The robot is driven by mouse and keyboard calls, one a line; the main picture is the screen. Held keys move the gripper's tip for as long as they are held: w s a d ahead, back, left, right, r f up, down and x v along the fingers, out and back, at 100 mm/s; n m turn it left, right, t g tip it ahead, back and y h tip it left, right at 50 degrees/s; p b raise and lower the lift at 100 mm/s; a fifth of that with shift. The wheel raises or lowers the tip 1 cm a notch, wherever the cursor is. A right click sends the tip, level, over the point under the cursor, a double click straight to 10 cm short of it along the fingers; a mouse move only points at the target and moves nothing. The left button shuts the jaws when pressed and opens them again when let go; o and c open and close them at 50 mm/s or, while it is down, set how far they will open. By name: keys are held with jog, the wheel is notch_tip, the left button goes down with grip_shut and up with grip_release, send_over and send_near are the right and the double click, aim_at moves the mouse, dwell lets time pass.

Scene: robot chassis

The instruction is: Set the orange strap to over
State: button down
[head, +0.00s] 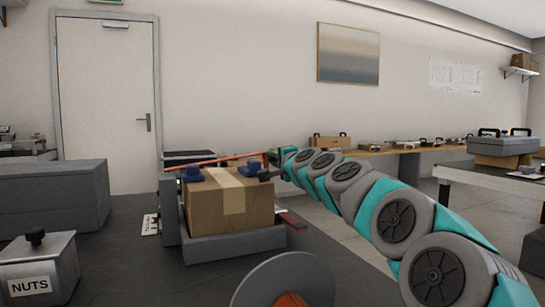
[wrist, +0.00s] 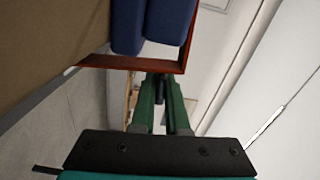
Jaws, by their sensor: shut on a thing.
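The orange strap (head: 215,159) runs along the top back edge of a taped cardboard box (head: 195,207) in the head view. In the wrist view it is a red-brown bar with a corner (wrist: 110,61). My gripper (head: 268,175) is at the box's upper right corner. In the wrist view its green fingers (wrist: 158,80) close together right at the strap, near its corner. The exact grip point is dark and partly hidden. Two blue blocks (head: 249,168) sit on top of the box; blue shapes (wrist: 170,20) also show beyond the strap in the wrist view.
The box sits in a grey cradle (head: 235,243) on a dark bench (head: 130,270). A grey NUTS bin (head: 38,265) stands front left, with a long grey case (head: 55,195) behind it. A round grey disc (head: 285,280) is at the front. A side table (head: 490,180) stands right.

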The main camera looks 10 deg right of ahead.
jog(key=c, duration=0.9)
grip_release()
jog(key=shift+s+d, duration=0.1)
jog(key=shift+s, duration=0.05)
jog(key=shift+v, duration=3.75)
jog(key=shift+r, duration=0.1)
jog(key=shift+s, duration=0.1)
